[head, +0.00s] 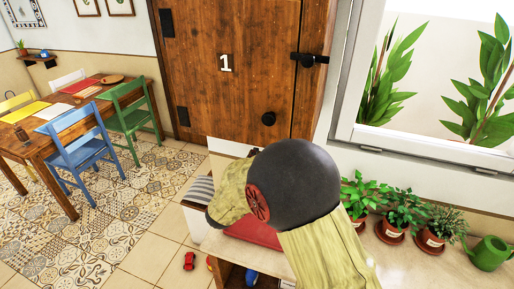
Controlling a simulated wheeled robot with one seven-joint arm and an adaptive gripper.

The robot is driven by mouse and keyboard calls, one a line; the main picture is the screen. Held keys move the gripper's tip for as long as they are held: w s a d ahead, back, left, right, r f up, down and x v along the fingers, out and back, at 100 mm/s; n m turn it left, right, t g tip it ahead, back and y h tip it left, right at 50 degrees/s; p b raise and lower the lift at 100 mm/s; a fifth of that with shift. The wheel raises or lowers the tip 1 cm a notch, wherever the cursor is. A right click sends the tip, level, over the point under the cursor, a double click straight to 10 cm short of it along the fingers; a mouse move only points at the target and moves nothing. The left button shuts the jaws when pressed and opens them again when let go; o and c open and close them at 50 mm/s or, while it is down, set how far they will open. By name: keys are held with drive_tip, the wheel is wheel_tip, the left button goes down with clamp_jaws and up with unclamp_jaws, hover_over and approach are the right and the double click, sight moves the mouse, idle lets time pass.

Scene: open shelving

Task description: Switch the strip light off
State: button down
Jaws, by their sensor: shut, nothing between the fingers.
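I see no strip light and no switch for one in the head view. My gripper is not in view. A large dark grey rounded joint with a red disc and pale yellow links, which I take to be my own arm, fills the lower middle. It hides part of the low open unit (233,276) and whatever lies behind it.
A wooden door (195,60) marked 1 stands behind. Potted plants (402,214) and a green watering can (489,253) line the ledge at right, below a window (428,145). A dining table (45,146) with chairs is at left. A red toy car (189,261) lies on the tiled floor.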

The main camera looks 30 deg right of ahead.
drive_tip(key=v, duration=0.3)
drive_tip(key=p+v, duration=0.1)
drive_tip(key=v, duration=0.1)
drive_tip(key=shift+s+a+r, duration=0.1)
drive_tip(key=shift+r, duration=0.25)
